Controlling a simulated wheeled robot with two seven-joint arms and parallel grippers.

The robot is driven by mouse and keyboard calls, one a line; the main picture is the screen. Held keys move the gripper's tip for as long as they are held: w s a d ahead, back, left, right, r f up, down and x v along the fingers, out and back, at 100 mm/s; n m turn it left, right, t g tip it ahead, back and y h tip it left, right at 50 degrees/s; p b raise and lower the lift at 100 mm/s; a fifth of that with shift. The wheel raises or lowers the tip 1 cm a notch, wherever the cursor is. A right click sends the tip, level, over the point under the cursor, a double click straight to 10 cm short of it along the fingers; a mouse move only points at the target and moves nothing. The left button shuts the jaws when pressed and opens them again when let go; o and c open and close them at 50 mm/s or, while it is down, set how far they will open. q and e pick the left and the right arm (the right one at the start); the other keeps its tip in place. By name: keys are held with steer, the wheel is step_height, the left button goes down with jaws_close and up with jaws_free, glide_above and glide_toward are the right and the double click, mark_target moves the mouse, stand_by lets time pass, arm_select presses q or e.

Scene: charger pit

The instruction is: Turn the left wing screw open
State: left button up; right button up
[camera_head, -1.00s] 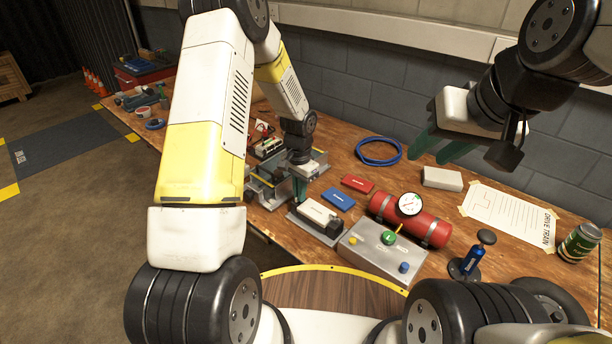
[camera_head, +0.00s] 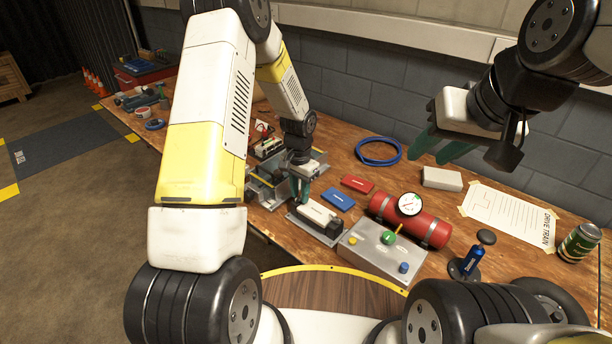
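The left wing screw cannot be made out; it may be hidden behind my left gripper. My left gripper (camera_head: 299,190) points down at the near end of a grey metal fixture (camera_head: 262,194), just behind a white-topped block (camera_head: 317,212) on a grey plate. Two green fingers show close together. Whether they hold anything is too small to tell. My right gripper (camera_head: 440,148) hangs above the back of the bench at the right, its green fingers apart and empty.
On the wooden bench are red (camera_head: 357,183) and blue (camera_head: 338,199) cases, a red cylinder with a gauge (camera_head: 410,204), a grey button box (camera_head: 372,250), a blue cable coil (camera_head: 378,152) and a white box (camera_head: 442,179). My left arm hides part of the bench.

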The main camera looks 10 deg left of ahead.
arm_select(q)
steer(key=shift+r, duration=3.9)
steer(key=shift+r, duration=0.1)
steer(key=s+a+r+n+t, duration=0.1)
steer(key=s+a+r, duration=0.15)
steer(key=r, duration=0.75)
steer(key=s+r+n+t+h, duration=0.1)
steer(key=s+r+n+t, duration=0.1)
steer(key=s+r, duration=0.6)
steer(key=s+r+n+t+h, duration=0.1)
steer(key=s+r+n+t, duration=0.2)
steer(key=s+r, duration=0.4)
steer(key=s, duration=0.7)
steer(key=shift+a+r, duration=0.3)
steer(key=shift+r, duration=0.05)
